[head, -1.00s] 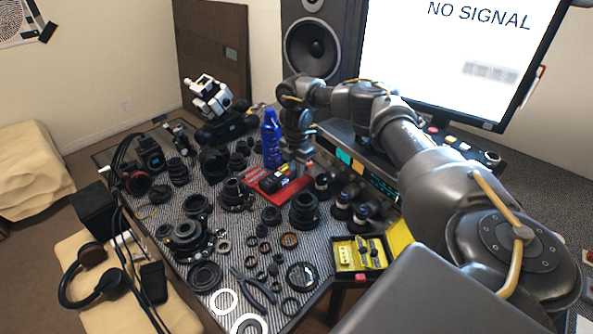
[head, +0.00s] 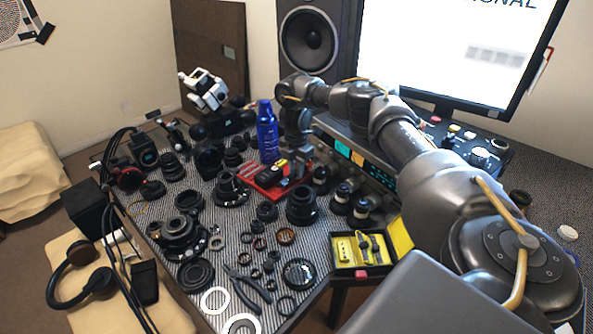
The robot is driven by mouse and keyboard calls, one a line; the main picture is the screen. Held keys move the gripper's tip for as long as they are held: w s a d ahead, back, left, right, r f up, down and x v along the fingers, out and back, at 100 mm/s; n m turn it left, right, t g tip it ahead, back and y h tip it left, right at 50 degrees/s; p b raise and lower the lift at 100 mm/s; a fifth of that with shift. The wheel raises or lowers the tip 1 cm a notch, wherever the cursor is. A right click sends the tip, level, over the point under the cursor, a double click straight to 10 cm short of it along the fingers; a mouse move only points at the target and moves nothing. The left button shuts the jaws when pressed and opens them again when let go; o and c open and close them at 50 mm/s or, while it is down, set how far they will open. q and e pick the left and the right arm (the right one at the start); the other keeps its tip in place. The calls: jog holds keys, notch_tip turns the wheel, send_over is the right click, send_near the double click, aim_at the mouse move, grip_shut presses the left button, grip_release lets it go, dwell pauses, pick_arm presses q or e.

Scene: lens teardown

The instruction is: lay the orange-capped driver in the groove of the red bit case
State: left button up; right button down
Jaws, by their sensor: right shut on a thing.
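The red bit case (head: 283,192) lies on the striped mat near the middle of the table, with dark pieces on it. My right gripper (head: 297,174) comes down from above at the right part of the case. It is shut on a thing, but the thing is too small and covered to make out. I cannot clearly see the orange-capped driver or its orange cap. The groove of the case is also too small to tell. My left gripper is not in view.
A blue bottle (head: 267,133) stands just behind the case. Black lens barrels (head: 301,205) stand close in front and to the right. An open yellow box (head: 345,251) sits at the front right table edge. Rings and pliers (head: 247,284) lie in front.

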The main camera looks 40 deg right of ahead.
jog(key=shift+f, duration=0.75)
jog(key=c, duration=1.3)
grip_release()
jog(key=shift+d+f, duration=0.1)
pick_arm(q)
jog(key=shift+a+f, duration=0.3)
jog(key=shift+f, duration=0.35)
pick_arm(e)
jog(key=shift+o, duration=0.2)
pick_arm(q)
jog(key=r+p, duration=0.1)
jog(key=p, duration=0.2)
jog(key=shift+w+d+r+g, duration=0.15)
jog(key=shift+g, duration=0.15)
pick_arm(e)
notch_tip(320, 180, up, 13)
jog(key=a, duration=0.1)
jog(key=shift+r, duration=0.2)
jog(key=shift+w, duration=0.1)
jog(key=shift+r, duration=0.1)
